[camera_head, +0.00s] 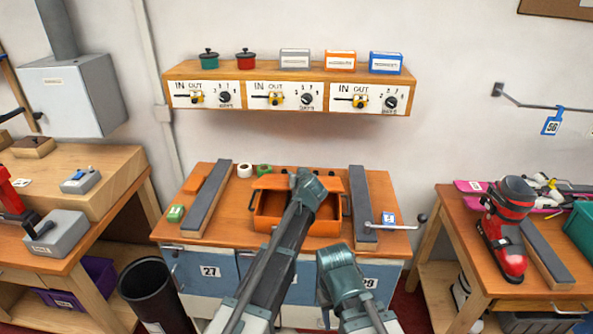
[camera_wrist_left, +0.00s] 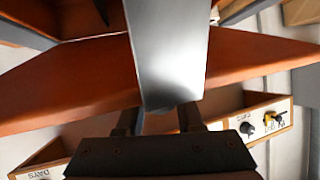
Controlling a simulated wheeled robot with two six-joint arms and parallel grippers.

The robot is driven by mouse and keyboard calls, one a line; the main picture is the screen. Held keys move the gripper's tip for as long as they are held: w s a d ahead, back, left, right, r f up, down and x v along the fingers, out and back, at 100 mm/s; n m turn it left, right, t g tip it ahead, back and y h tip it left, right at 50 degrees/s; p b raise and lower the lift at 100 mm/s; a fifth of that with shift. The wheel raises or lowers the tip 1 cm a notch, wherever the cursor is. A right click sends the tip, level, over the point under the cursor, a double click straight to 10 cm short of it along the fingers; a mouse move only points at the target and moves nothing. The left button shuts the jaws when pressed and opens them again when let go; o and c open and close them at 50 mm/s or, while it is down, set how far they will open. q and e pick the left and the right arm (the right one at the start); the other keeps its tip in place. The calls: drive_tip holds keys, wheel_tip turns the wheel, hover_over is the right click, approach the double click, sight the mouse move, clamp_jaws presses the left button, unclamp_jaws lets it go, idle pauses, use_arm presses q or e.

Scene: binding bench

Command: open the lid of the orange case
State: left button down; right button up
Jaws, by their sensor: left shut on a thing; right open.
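The orange case (camera_head: 268,223) sits mid-bench. Its lid (camera_head: 268,182) is raised at the back, and part of the hollow inside shows. My left arm reaches over the case, and its wrist hides the left gripper and part of the lid in the head view. In the left wrist view, the left gripper (camera_wrist_left: 160,122) is shut on a smooth grey bar-like piece (camera_wrist_left: 165,55), seemingly the lid's handle, with the tilted orange lid (camera_wrist_left: 75,75) behind it. My right gripper (camera_head: 328,314) is open and empty, low in front of the bench, mostly hidden by its own wrist.
Dark grey rails (camera_head: 210,196) and (camera_head: 362,205) flank the case. Tape rolls (camera_head: 245,170) lie behind it on the left. A metal lever (camera_head: 400,227) sticks out on the right. A wall shelf (camera_head: 290,78) with dials hangs above. A black bin (camera_head: 155,295) stands front left.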

use_arm(q)
drive_tip(key=shift+w+r+g+p, duration=1)
drive_tip(key=shift+w+r+p, duration=0.15)
drive_tip(key=shift+p, duration=1.1)
drive_tip(key=c, duration=0.5)
unclamp_jaws()
drive_tip(key=shift+c, duration=0.2)
drive_tip(key=shift+s, duration=0.1)
drive_tip(key=p+v, duration=0.7)
drive_tip(key=v, duration=0.6)
drive_tip(key=shift+s+r+p, duration=0.25)
drive_tip(key=shift+s+p, duration=0.05)
drive_tip(key=shift+p, duration=0.05)
drive_tip(key=shift+c, duration=0.3)
